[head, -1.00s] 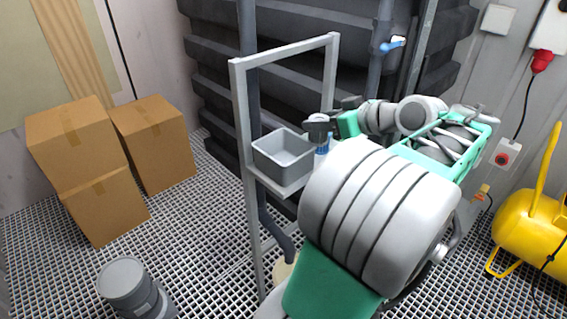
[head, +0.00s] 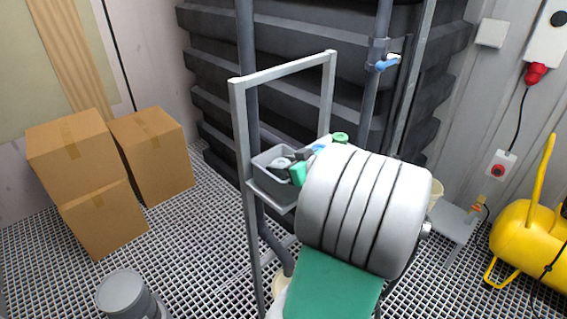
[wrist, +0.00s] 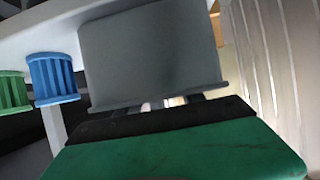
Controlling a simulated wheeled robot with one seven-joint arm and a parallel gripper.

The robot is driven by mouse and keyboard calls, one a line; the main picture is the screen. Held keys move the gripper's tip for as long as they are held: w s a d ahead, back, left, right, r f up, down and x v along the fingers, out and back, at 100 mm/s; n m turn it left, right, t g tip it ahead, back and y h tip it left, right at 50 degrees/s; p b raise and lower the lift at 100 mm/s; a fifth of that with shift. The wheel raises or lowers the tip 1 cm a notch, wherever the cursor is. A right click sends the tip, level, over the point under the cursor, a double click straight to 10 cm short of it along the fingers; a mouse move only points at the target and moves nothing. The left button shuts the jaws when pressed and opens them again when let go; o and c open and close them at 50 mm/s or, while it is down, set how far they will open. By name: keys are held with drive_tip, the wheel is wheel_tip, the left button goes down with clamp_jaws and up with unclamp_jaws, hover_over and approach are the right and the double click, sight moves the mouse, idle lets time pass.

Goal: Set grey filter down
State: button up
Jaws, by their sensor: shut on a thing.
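In the head view the grey filter (head: 282,162) shows as a light grey round end inside the grey bin (head: 272,185). My gripper (head: 293,158) is shut on it at the bin's opening. The bin also fills the middle of the wrist view (wrist: 150,55), upside down, and my fingers (wrist: 178,101) reach in past its rim. The bin wall hides the filter's body and the fingertips there. I cannot tell whether the filter touches the bin floor.
The bin stands on a shelf in a grey metal frame (head: 238,130). A blue ribbed filter (wrist: 53,77) and a green one (wrist: 12,90) stand beside it. Cardboard boxes (head: 75,150) and a grey drum (head: 125,292) are at left, a yellow machine (head: 520,228) at right.

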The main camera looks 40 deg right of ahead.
drive_tip(key=shift+f, duration=0.15)
drive_tip(key=o, duration=1.3)
drive_tip(key=shift+o, duration=0.2)
drive_tip(key=shift+s+d+r, duration=0.1)
drive_tip(key=shift+s+r, duration=0.1)
drive_tip(key=shift+r, duration=0.05)
drive_tip(key=b+v, duration=0.1)
drive_tip(key=v, duration=1)
drive_tip(key=shift+s, duration=0.3)
drive_tip(key=shift+r, duration=0.1)
